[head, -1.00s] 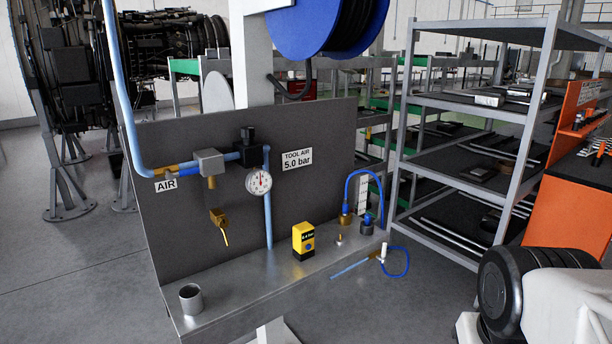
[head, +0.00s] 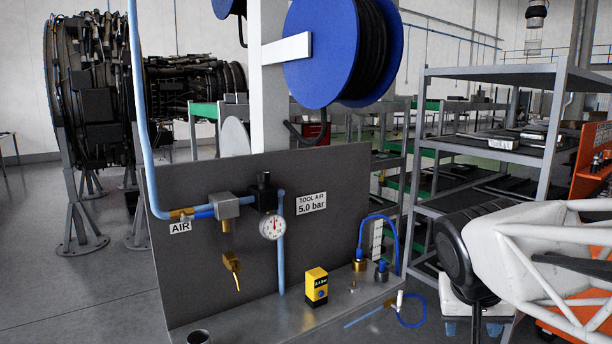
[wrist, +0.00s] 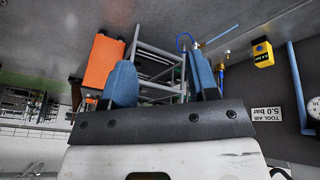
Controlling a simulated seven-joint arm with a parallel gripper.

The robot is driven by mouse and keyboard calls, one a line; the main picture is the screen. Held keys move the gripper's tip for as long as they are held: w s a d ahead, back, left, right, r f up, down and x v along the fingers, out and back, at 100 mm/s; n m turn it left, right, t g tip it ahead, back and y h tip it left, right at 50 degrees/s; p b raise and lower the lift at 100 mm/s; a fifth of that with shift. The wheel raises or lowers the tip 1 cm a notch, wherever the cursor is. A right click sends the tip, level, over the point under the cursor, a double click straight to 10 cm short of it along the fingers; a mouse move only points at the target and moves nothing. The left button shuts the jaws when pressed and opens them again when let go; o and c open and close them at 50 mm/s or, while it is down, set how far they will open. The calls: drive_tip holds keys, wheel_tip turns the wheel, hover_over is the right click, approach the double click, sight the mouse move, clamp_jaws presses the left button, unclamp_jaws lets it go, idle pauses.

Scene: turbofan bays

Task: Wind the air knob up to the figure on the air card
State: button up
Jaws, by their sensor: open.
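The air knob (head: 264,180) is a small black knob on top of the black regulator body on the grey panel, in the head view. Below it a round white gauge (head: 272,227) has its needle pointing roughly upward; its figures are too small to read. The air card (head: 311,203) right of the knob reads TOOL AIR 5.0 bar. It shows upside down at the right of the wrist view (wrist: 265,114). My gripper (wrist: 162,60) has two blue fingers spread wide with nothing between them. It is away from the knob, which the wrist view does not show.
A yellow meter (head: 316,287), fittings and a blue hose loop (head: 377,222) stand along the steel ledge. A blue hose reel (head: 330,52) is above. Grey shelves (head: 490,72) stand at right.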

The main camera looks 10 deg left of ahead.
drive_tip(key=w+a+r+t+h, duration=0.1)
drive_tip(key=w+a+r, duration=0.25)
drive_tip(key=w, duration=0.25)
drive_tip(key=w+a+r+t, duration=0.1)
drive_tip(key=w+a+r, duration=0.1)
drive_tip(key=w+a, duration=0.35)
drive_tip(key=t+y, duration=0.2)
drive_tip(key=t, duration=0.6)
approach(262, 173)
drive_tip(key=x, duration=0.3)
drive_tip(key=shift+w+a, duration=0.1)
drive_tip(key=shift+w, duration=0.15)
drive_tip(key=shift+x, duration=3.75)
